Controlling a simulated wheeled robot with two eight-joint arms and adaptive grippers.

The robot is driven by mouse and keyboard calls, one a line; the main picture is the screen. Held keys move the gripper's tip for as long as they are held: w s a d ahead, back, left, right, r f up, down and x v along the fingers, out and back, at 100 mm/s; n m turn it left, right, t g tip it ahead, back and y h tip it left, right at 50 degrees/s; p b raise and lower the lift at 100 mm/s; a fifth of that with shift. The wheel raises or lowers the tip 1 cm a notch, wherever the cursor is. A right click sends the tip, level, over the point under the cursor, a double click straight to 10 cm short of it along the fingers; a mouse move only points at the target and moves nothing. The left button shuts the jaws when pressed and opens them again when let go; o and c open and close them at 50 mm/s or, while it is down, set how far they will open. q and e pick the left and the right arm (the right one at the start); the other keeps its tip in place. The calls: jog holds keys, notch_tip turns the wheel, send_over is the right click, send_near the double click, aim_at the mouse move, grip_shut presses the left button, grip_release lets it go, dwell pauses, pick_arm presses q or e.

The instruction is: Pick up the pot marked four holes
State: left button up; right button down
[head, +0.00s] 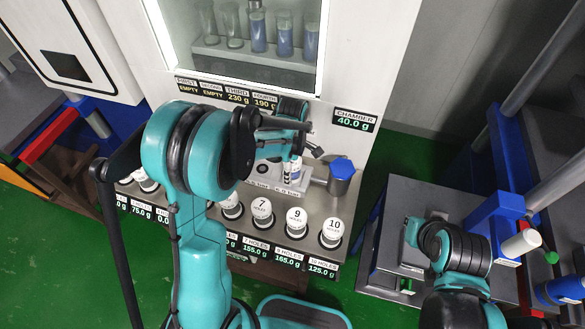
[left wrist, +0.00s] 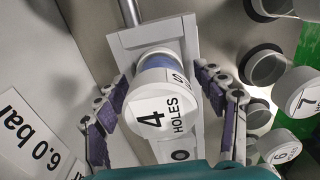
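The pot marked 4 HOLES (left wrist: 160,112) has a white lid and a bluish body. In the left wrist view it sits on a light grey block with a metal rod behind it. In the head view the pot (head: 292,168) is partly hidden under my left gripper (head: 291,142). My left gripper is open in the left wrist view (left wrist: 164,85), its purple-padded fingers on either side of the pot. Small gaps appear beside the pot body; contact is not clear.
Pots marked 7 (head: 262,208), 9 (head: 296,218) and 10 (head: 332,231) stand in a row along the shelf front. A blue-topped post (head: 341,170) rises right of the stand. The cabinet with tubes (head: 255,55) is behind. Green floor lies in front.

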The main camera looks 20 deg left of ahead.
pick_arm(q)
grip_shut()
jog(key=shift+r, duration=0.1)
